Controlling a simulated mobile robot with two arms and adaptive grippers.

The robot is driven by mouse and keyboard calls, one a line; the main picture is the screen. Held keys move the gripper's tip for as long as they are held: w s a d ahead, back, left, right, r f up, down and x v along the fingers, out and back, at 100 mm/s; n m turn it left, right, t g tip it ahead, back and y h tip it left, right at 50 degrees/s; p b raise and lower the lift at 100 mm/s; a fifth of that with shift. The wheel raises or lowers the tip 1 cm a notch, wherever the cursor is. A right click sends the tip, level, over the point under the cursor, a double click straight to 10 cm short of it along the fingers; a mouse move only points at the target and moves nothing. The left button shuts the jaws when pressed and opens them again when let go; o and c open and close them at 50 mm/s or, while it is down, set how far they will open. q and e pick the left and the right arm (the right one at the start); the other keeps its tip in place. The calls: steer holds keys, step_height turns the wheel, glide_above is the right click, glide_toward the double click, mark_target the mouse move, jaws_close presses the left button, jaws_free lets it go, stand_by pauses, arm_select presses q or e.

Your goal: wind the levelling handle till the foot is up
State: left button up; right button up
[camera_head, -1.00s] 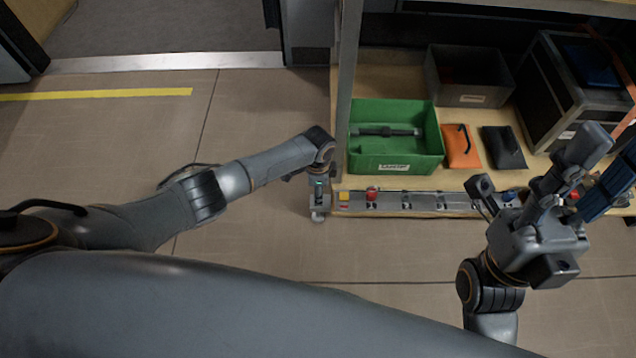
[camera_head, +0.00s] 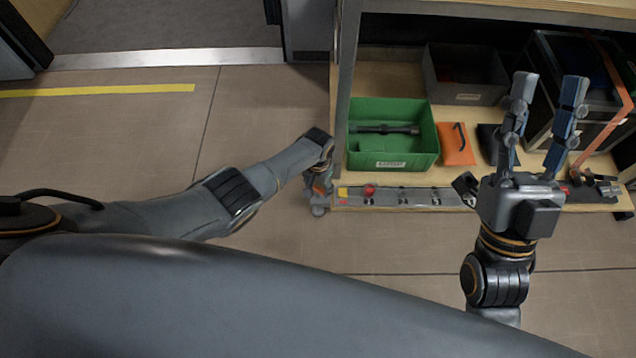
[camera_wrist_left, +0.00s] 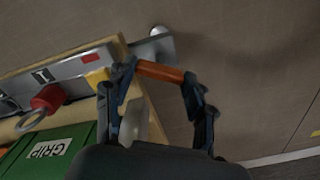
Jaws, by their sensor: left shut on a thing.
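The levelling handle shows as an orange-red bar (camera_wrist_left: 158,71) in the left wrist view, lying across between the two fingertips. My left gripper (camera_wrist_left: 161,72) is shut on it, one finger at each end. In the head view my left gripper (camera_head: 320,184) is at the bench's front left corner, small and partly hidden by its wrist. A pale rounded foot (camera_head: 318,210) is just below it; its gap to the floor cannot be told. My right gripper (camera_head: 542,92) is open and empty, fingers spread over the bench's right part.
The low wooden bench holds a green bin (camera_head: 437,150), an orange pouch (camera_head: 456,146), a grey bin (camera_head: 465,75) and a black case (camera_head: 560,60). A metal rail (camera_head: 420,196) with a red knob (camera_head: 369,190) runs along its front edge. Floor is clear on the left.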

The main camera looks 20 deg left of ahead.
arm_select(q)
steer(key=shift+s+n, duration=0.15)
steer(key=shift+n, duration=0.85)
steer(key=n, duration=0.2)
steer(key=shift+n+p, duration=0.4)
steer(key=n, duration=0.2)
steer(key=shift+n, duration=0.3)
steer(key=n, duration=0.3)
steer(key=shift+n, duration=0.4)
steer(key=n, duration=1.1)
steer(key=shift+n, duration=0.9)
arm_select(e)
steer(key=shift+w+a+f+g+h, duration=0.2)
steer(key=shift+w+f+g+h, duration=0.5)
steer(key=shift+w+f+g, duration=1.1)
steer(key=shift+w+t, duration=0.15)
steer(key=shift+t, duration=0.15)
